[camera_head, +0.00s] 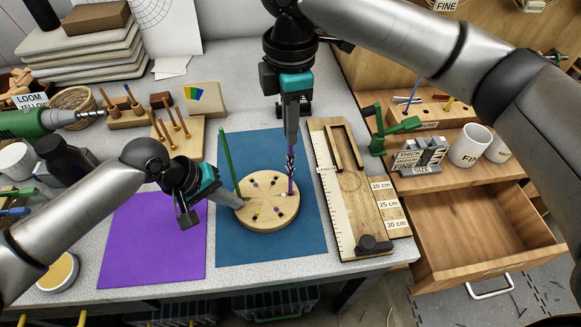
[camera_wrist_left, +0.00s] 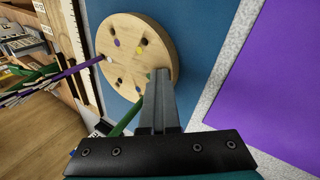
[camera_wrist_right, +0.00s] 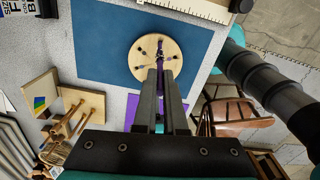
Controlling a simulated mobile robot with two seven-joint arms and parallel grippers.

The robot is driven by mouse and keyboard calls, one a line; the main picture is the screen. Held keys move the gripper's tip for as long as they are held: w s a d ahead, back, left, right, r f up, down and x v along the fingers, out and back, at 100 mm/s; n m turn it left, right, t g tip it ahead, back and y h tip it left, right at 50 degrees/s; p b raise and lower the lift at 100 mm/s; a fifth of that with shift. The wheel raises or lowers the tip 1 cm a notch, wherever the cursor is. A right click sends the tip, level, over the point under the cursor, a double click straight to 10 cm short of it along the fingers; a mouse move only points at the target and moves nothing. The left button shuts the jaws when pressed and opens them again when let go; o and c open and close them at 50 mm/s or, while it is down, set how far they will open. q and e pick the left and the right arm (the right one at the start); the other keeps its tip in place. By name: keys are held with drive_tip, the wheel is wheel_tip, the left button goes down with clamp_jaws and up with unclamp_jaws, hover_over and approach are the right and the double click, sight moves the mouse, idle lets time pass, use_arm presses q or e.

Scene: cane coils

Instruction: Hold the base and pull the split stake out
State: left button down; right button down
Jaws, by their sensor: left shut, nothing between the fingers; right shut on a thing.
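The round wooden base (camera_head: 262,222) lies on the blue mat, with several short coloured stubs in its holes. A tall green stake (camera_head: 228,165) rises at its left edge and a purple stake (camera_head: 291,184) at its right. The purple stake has dark splintered-looking marks high up. My right gripper (camera_head: 291,147) is shut on the purple stake above the base; the right wrist view also shows the purple stake (camera_wrist_right: 159,62) ahead of the fingers. My left gripper (camera_head: 239,203) is shut and empty, its tip at the base's left rim; whether it touches is unclear. The left wrist view shows the base (camera_wrist_left: 125,30) beyond the fingers.
The blue mat (camera_head: 235,250) has free room around the base. A purple mat (camera_head: 150,250) lies to the left. A ruler board (camera_head: 350,210) lies to the right, beside an open drawer (camera_head: 480,220). Pegged wooden blocks (camera_head: 180,140) stand behind on the left.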

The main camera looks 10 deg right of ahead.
use_arm(q)
drive_tip(key=shift+s+a+f, duration=0.15)
drive_tip(key=shift+s+f, duration=0.05)
drive_tip(key=shift+f, duration=0.1)
use_arm(e)
drive_tip(key=shift+r, duration=2.5)
